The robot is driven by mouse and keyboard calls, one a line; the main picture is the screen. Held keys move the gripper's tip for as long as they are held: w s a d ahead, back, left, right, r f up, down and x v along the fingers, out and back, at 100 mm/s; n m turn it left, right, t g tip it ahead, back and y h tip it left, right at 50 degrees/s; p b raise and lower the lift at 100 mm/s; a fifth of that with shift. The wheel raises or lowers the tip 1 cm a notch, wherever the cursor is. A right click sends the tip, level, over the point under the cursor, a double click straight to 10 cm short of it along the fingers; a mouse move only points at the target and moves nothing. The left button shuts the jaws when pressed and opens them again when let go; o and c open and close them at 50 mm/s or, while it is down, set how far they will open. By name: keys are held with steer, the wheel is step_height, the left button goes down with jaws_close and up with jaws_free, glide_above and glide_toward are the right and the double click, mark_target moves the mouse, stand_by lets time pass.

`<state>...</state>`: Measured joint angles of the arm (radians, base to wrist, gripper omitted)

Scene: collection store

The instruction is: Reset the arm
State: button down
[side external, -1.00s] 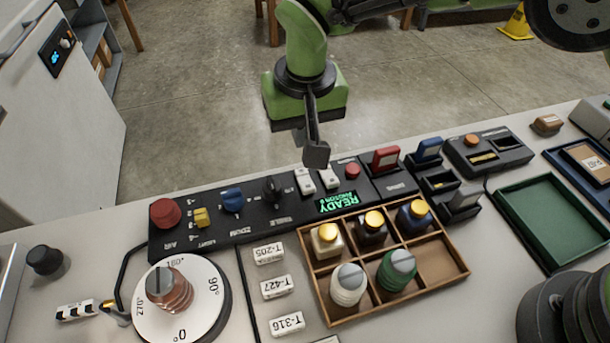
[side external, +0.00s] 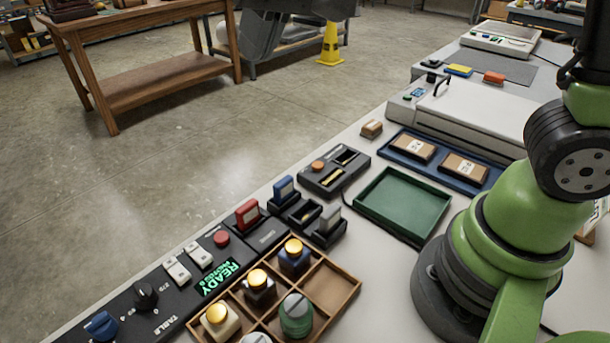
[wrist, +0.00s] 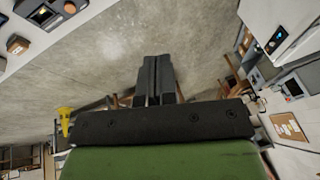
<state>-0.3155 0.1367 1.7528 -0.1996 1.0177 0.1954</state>
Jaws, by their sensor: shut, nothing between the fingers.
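My gripper (wrist: 157,65) shows in the wrist view, its two dark fingers pressed together with nothing between them. It points out over the bare concrete floor, clear of the bench. In the side external view the gripper is out of frame. My green arm and its dark base stand at the right edge there, with the upper links cut off by the frame.
A wooden divided tray (side external: 333,313) holds several bottles beside the black control panel (side external: 163,295). A green tray (side external: 402,205) lies empty. A blue tray (side external: 455,180) holds two boxes. The floor is open.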

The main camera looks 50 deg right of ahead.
steer(key=s+d+m+t, duration=0.1)
steer(key=s+d, duration=0.3)
steer(key=s, duration=0.4)
steer(key=s+d+t, duration=0.2)
steer(key=s+d, duration=0.2)
steer(key=s, duration=0.4)
steer(key=shift+r+m, duration=0.15)
steer(key=shift+m, duration=0.25)
